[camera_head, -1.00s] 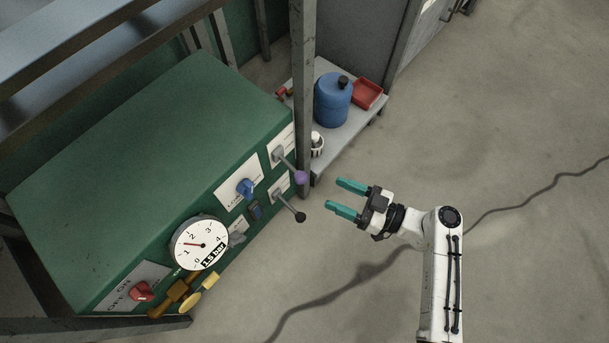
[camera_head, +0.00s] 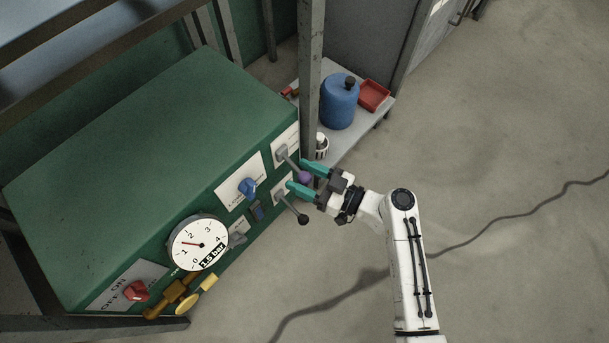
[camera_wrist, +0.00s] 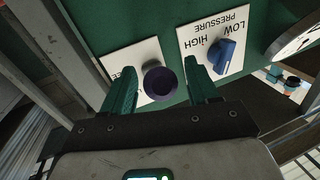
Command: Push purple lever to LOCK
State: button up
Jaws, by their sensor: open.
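The purple lever (camera_head: 305,177) sticks out from a white plate on the front of the green cabinet (camera_head: 150,170). Its purple knob is between the teal fingertips of my gripper (camera_head: 302,176) in the head view. The gripper is open, one finger on each side of the knob. In the wrist view the dark purple knob (camera_wrist: 161,84) lies between the two fingers, with gaps visible on both sides. Most of the plate's label behind it is hidden, so I cannot read LOCK.
A black-knobbed lever (camera_head: 303,219) stands just below my gripper. A blue pressure knob (camera_head: 248,188), a gauge (camera_head: 198,243) and a red switch (camera_head: 135,291) are on the panel. A grey post (camera_head: 310,75) and a shelf with a blue canister (camera_head: 339,102) are close behind.

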grip_shut()
dwell(0.5)
